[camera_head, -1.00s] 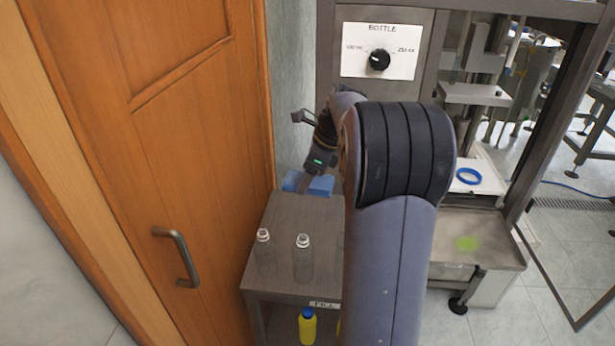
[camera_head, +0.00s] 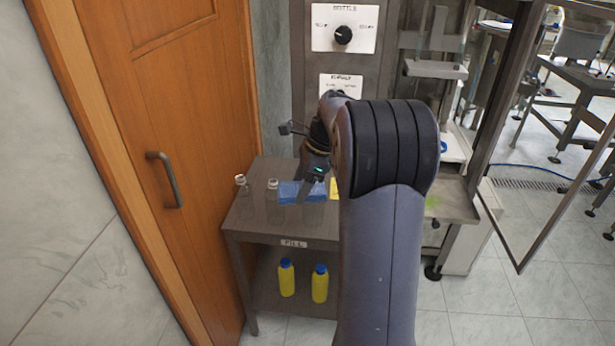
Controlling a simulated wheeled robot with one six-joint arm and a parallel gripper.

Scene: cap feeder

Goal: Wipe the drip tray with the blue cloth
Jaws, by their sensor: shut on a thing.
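The blue cloth (camera_head: 289,191) is in my gripper (camera_head: 309,194), left of my arm, and appears in front of the upper part of the small grey table. My gripper is shut on it, and the fingertips are hard to make out. The drip tray (camera_head: 460,207) is at the right, below the machine, partly hidden behind my arm. A green stain (camera_head: 433,202) shows on the tray beside my arm. The cloth is well left of the tray and apart from it.
Clear bottles with pale tops (camera_head: 241,181) stand on the grey table (camera_head: 262,222). Two yellow bottles (camera_head: 287,278) with blue caps stand on its lower shelf. A wooden door (camera_head: 130,110) is at the left. An open machine door frame (camera_head: 560,150) stands at the right.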

